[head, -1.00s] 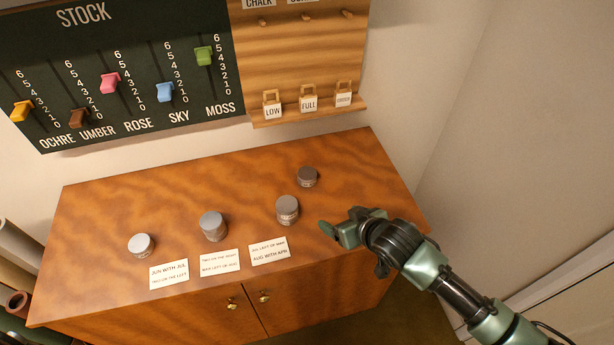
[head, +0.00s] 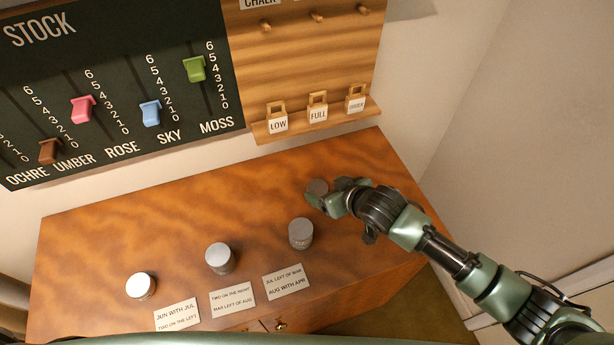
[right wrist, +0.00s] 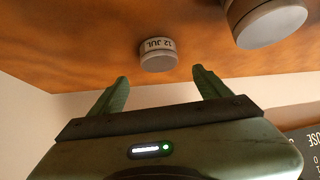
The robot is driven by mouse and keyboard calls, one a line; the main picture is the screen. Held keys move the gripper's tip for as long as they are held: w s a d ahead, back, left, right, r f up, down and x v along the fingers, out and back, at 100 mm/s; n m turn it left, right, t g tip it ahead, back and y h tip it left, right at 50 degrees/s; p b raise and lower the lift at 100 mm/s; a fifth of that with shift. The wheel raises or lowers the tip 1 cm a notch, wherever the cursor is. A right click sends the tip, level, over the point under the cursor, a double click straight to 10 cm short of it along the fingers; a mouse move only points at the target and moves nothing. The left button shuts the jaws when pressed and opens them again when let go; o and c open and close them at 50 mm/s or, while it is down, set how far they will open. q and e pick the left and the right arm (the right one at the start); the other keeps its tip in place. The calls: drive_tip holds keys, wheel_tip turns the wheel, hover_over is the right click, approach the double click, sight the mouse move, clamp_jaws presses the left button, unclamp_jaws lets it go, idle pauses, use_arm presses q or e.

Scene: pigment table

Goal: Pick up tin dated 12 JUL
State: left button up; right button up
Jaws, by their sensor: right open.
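The tin dated 12 JUL (right wrist: 159,56) shows its label in the right wrist view, upside down in the picture, just beyond and between my open right fingertips (right wrist: 160,80). The right jaws are open and no tin sits between the fingers. My left gripper is not in view; a green part of mine crosses the bottom edge.
Another tin (head: 301,233) stands nearer the front; it is probably the larger one (right wrist: 268,20) in the wrist view. Two more tins (head: 220,258) (head: 140,286) stand to the left. Several cards (head: 287,281) lie along the front. The stock board (head: 110,90) hangs behind.

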sight(318, 188)
drive_tip(key=shift+w+a+f, duration=0.3)
drive_tip(key=shift+w, duration=0.1)
drive_tip(key=shift+w+f, duration=0.1)
drive_tip(key=shift+f, duration=0.3)
drive_tip(key=shift+w+a+f+p, duration=0.15)
drive_tip(key=shift+f+p, duration=0.1)
drive_tip(key=shift+p, duration=0.2)
drive_tip(key=x, duration=0.4)
drive_tip(key=shift+w+a+f+p, duration=0.1)
drive_tip(key=shift+f+p, duration=0.2)
drive_tip(key=shift+p, duration=0.05)
drive_tip(key=c, duration=1.5)
